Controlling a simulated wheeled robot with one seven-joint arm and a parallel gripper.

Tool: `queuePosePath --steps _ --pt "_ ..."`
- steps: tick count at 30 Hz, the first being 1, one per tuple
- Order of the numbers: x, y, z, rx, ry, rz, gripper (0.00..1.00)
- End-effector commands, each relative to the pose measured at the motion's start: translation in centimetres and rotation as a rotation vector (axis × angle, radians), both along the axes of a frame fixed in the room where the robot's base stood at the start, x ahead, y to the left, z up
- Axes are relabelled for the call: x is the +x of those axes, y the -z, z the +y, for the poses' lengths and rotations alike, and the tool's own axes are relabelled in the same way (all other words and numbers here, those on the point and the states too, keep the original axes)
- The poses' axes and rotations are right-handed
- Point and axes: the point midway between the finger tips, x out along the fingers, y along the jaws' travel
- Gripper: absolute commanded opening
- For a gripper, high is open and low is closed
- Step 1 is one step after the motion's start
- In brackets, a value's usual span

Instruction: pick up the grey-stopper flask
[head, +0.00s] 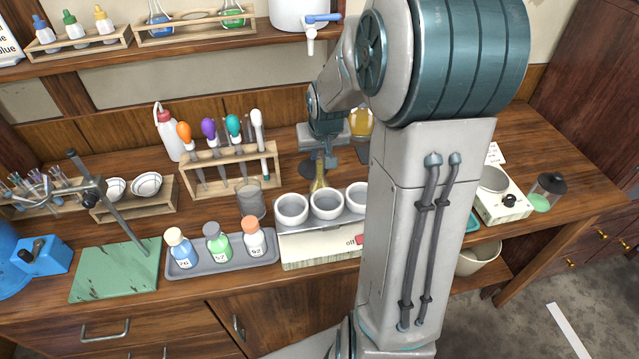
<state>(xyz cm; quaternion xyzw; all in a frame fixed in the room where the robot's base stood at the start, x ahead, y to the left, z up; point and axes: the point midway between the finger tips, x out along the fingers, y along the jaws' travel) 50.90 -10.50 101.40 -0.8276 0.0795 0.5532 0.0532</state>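The grey-stopper flask (217,243) stands upright in a grey tray (269,261) on the bench. It holds green liquid and has a numbered label. A flask with a cream stopper and blue contents (182,248) stands to its left, and an orange-stopper flask with whitish contents (254,238) to its right. My gripper (336,156) is farther back and to the right, behind the white cups, apart from the tray. Its fingers are small and partly hidden, so I cannot tell their opening.
A white device with several cups (318,247) stands right of the tray. A dropper rack (230,168) and a grey beaker (251,201) stand behind it. A green board with a metal stand (115,271) is at left. My arm hides part of the bench.

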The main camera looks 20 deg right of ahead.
Motion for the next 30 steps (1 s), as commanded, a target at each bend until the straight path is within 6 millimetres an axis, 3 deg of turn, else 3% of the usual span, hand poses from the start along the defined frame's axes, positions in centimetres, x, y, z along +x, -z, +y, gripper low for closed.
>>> queuePosePath --steps 17,30 --pt "0.0 -0.3 0.0 0.0 0.0 -0.002 0.0" --pt "0.1 -2.5 0.0 -0.002 0.0 -0.004 0.0"
